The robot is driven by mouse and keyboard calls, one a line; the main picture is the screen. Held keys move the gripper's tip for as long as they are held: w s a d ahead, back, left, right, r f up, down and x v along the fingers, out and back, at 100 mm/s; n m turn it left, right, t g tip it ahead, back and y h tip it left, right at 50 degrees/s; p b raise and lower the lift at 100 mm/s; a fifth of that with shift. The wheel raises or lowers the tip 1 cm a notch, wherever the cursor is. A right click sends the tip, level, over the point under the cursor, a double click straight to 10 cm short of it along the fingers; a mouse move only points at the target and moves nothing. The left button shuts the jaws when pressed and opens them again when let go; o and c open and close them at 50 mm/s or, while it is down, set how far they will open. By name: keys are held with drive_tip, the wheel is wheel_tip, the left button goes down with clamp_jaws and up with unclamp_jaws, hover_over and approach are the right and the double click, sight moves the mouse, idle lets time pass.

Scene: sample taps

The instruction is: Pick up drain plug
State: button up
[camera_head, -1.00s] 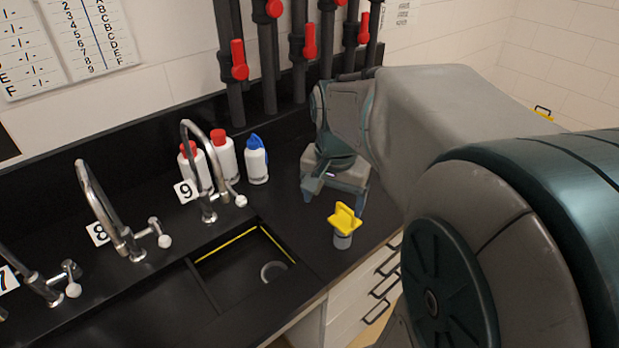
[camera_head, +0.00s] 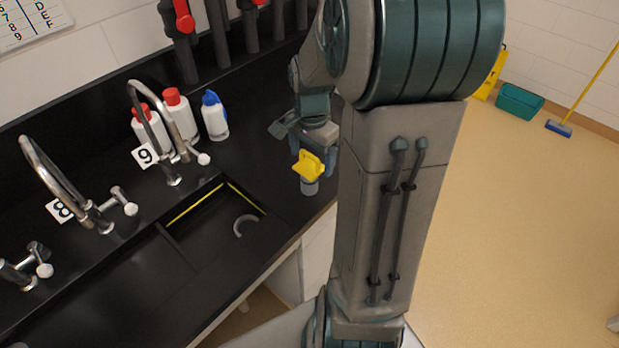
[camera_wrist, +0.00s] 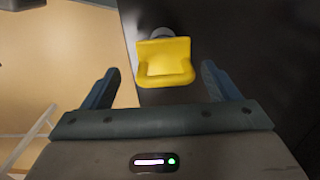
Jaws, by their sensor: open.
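The drain plug (camera_head: 308,170) has a yellow winged handle on a grey round base. It stands upright on the black counter, right of the sink under tap 9. In the wrist view its yellow handle (camera_wrist: 165,62) lies ahead of my gripper, centred between the fingers, with part of the grey base behind it. My gripper (camera_wrist: 158,82) is open and empty, its two blue-grey fingers spread wider than the handle. In the head view my gripper (camera_head: 312,160) is just behind the plug, partly hidden by it and by my arm. I see no clear contact.
The sink (camera_head: 222,215) with yellow edge strips and a drain ring (camera_head: 245,226) is left of the plug. Taps and several bottles (camera_head: 180,116) stand behind it. The counter's front edge is close to the plug.

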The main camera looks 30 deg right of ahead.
sight(310, 166)
drive_tip(key=shift+w+a+f+p, duration=0.15)
drive_tip(key=shift+f+p, duration=0.1)
drive_tip(key=shift+f, duration=1.05)
drive_tip(key=shift+w+d+f+p, duration=0.1)
drive_tip(key=shift+f+p, duration=0.15)
drive_tip(key=shift+f, duration=1)
drive_tip(key=c, duration=1.3)
drive_tip(key=shift+r, duration=0.15)
drive_tip(key=shift+c, duration=0.2)
